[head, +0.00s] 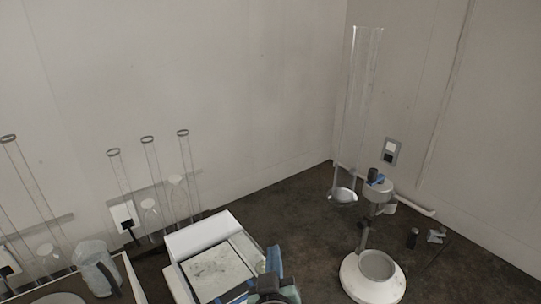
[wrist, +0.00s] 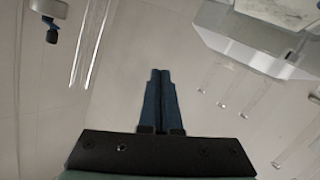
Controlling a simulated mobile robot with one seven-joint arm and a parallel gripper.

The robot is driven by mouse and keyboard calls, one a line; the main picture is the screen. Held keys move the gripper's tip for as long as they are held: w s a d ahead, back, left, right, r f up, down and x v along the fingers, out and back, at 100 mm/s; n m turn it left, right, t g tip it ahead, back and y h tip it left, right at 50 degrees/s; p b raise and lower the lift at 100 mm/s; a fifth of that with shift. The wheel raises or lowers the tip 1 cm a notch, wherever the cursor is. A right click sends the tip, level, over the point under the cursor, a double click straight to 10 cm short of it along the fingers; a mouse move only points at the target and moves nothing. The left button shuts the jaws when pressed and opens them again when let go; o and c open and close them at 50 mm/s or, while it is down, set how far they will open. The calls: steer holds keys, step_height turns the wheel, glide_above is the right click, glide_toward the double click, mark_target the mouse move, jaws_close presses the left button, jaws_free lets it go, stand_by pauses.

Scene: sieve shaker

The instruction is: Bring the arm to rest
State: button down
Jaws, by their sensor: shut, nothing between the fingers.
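My gripper (wrist: 160,73) is in the wrist view, its two dark blue fingers side by side and touching, with nothing between them. The fingers stand out against the pale wall and touch no object. In the head view, dark and blue parts at the bottom edge, in front of the white boxy instrument, look like part of my arm; the fingertips cannot be made out there.
The white instrument (head: 200,236) stands on the dark bench (head: 305,220). A shaker stand with a round white base (head: 357,287) and a tall clear tube (head: 358,100) are at right. Several glass cylinders stand at left, near a clear jug (head: 92,265). Bare bench lies between instrument and stand.

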step_height(320, 180, up, 27)
steer(key=s+m+t, duration=0.2)
steer(key=t, duration=0.4)
steer(key=s+r+m+t, duration=0.1)
steer(key=s+r+t, duration=0.1)
steer(key=s+r, duration=0.5)
steer(key=s+r+t, duration=0.3)
steer(key=s+r, duration=0.5)
steer(key=r, duration=0.6)
steer(key=shift+a+m+t, duration=0.3)
steer(key=shift+a+m, duration=0.05)
steer(key=shift+m, duration=0.05)
steer(key=shift+r, duration=0.1)
